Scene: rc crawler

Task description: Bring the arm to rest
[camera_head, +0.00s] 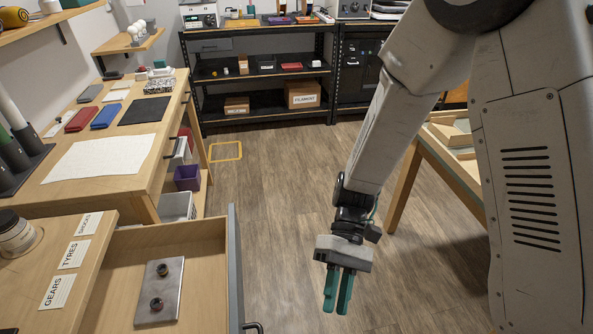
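My gripper (339,290) hangs at the end of my arm, over the wood floor right of the open drawer. Its two teal fingers point down and sit close together near the middle of the palm, with nothing visible between them. The arm comes down from the upper right, bent at the elbow, and is clear of the furniture in this view.
An open drawer (229,235) at lower left holds a grey metal plate (166,283) with two small dark round parts. A workbench (160,118) stands at left, with a white sheet (98,160). A dark shelf rack (262,98) stands behind. The middle floor is free.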

